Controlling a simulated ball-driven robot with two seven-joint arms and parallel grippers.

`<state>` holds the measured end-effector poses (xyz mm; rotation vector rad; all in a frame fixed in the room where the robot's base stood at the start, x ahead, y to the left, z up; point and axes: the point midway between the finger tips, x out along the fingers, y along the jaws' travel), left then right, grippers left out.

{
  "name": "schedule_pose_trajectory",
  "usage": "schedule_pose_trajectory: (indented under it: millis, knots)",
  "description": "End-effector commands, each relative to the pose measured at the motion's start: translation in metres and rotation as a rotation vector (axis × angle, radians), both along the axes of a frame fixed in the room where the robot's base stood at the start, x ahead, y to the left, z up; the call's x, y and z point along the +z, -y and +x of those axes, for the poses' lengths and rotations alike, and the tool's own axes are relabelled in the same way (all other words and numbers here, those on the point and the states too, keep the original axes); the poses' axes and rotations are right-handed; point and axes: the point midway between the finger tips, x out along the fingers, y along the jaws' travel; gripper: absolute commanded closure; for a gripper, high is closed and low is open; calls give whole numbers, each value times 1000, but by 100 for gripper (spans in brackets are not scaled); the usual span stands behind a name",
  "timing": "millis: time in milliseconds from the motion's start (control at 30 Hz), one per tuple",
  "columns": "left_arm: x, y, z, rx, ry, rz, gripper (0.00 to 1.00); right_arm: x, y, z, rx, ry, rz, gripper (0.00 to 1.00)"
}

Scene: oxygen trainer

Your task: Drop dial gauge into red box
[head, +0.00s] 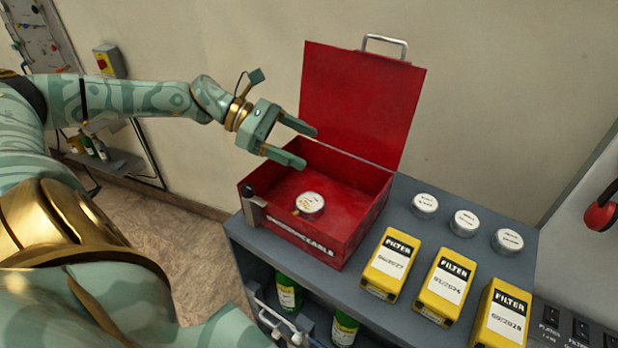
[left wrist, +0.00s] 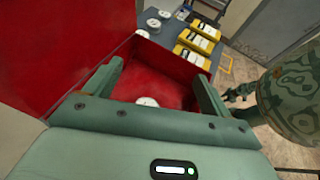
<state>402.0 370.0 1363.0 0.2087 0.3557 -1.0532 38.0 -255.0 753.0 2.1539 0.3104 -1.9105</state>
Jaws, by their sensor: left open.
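The red box (head: 361,223) stands on the left end of the grey table with its lid open and upright. A round white-faced dial gauge (head: 309,203) lies inside on the floor of the box. In the left wrist view the gauge (left wrist: 147,101) shows between my fingers, partly hidden below by the gripper body. My left gripper (head: 310,148) is open and empty, above the box's left side, apart from the gauge. My right gripper (left wrist: 238,91) shows small in the left wrist view, and its jaws are too small to read.
Three more round white gauges (head: 465,223) stand on the grey table (head: 405,195) right of the box. Three yellow filter boxes (head: 444,286) stand in front of them. Green bottles (head: 343,326) stand on a shelf below. The raised red lid (head: 362,105) is an obstacle behind the box.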

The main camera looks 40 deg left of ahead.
Motion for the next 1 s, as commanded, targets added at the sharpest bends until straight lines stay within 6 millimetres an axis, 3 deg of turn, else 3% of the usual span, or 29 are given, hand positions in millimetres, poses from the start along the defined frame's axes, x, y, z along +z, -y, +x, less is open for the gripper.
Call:
schedule_pose_trajectory:
  millis: [300, 500, 1000]
  knots:
    - [30, -71, -37, 7, 4, 3, 17, -22, 0, -1, -1, -2, -1, 64]
    - [44, -98, -53, 4, 3, 2, 17, -31, 0, -1, -1, -3, 0, 64]
    - [50, -107, -58, 1, 0, -1, 17, -32, -5, -2, -3, -3, 7, 64]
